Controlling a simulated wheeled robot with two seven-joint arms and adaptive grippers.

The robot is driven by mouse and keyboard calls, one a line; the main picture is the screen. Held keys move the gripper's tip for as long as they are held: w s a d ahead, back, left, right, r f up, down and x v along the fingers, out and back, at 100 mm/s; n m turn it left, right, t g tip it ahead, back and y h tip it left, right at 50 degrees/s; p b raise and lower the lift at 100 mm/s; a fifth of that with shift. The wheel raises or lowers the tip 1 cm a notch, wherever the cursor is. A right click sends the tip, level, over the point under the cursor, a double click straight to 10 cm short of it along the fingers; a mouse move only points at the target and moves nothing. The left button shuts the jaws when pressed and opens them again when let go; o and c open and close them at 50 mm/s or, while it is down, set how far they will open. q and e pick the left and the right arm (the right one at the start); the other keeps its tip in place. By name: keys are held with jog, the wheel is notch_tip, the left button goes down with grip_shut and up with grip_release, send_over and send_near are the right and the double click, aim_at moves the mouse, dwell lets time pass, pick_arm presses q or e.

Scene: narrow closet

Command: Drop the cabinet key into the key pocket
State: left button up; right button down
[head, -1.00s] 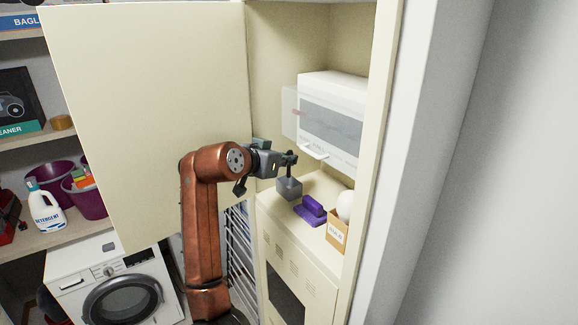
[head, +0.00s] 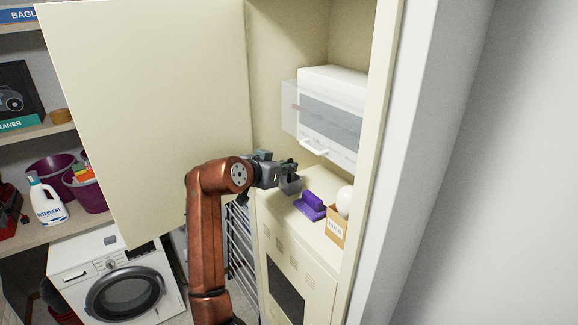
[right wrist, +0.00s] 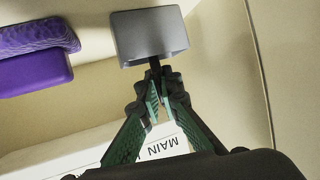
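A small grey open-topped box (head: 291,187), seemingly the key pocket, stands on the cream ledge inside the open cabinet. It also shows at the top of the right wrist view (right wrist: 150,34). My right gripper (head: 290,168) is right above the box. In the right wrist view its green-padded fingers (right wrist: 158,88) are closed together on a thin dark piece, seemingly the cabinet key (right wrist: 155,66). The dark piece's far end reaches the box's opening edge; how deep it goes I cannot tell. The key's shape is mostly hidden by the fingers. My left gripper is out of view.
A purple brush (head: 311,205) and a small labelled carton (head: 337,228) with a white ball-like thing stand right of the box. A white panel box (head: 330,112) with a clear, open cover hangs above. The open cabinet door (head: 150,110) is at the left.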

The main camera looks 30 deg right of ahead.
jog(key=c, duration=2.2)
grip_release()
jog(key=shift+o, duration=0.2)
jog(key=shift+r, duration=0.2)
jog(key=shift+r+p, duration=0.35)
jog(key=shift+r, duration=0.15)
jog(key=b+v, duration=0.3)
jog(key=v, duration=0.9)
jog(key=shift+s+f, duration=0.1)
